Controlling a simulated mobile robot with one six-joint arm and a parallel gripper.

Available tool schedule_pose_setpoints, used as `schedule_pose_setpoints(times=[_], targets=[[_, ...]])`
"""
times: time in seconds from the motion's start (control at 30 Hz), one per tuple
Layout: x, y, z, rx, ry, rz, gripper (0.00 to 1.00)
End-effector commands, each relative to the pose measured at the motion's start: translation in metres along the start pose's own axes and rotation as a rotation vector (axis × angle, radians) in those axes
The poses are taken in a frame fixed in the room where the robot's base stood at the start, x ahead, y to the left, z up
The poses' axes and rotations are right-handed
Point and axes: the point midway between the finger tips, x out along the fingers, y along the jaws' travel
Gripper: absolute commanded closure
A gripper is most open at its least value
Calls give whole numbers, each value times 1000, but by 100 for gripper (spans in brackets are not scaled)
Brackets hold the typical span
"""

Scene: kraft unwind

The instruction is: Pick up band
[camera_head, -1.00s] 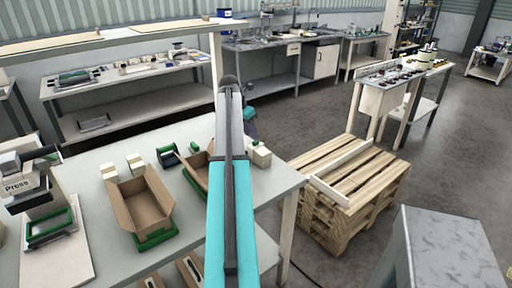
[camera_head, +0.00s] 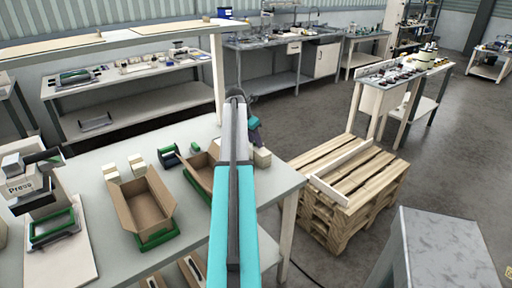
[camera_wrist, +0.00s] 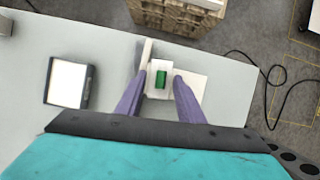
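In the wrist view a small green piece (camera_wrist: 161,77) lies on a white block (camera_wrist: 159,93). It may be the band, but I cannot tell for sure. The two purple fingers of my gripper (camera_wrist: 159,79) are open, one on each side of the block and green piece. I see no grip on either, and cannot tell how high the fingertips are above them. In the head view my arm hides most of the gripper, and pale blocks (camera_head: 262,157) show beside it near the table's right edge.
On the table (camera_head: 110,245) stand an open cardboard box (camera_head: 143,203) on a green base, a second box (camera_head: 199,172) partly behind my arm, and a press (camera_head: 30,185) at left. A dark-framed white item (camera_wrist: 68,82) lies left in the wrist view. A wooden pallet stack (camera_head: 345,185) stands beyond the table's right edge.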

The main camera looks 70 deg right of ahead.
Motion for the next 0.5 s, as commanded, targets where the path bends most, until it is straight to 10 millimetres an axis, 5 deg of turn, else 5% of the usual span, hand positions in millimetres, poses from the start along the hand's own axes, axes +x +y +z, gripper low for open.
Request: schedule_pose_setpoints(times=[0.5], targets=[[7,-1,0,1,1,-2,66]])
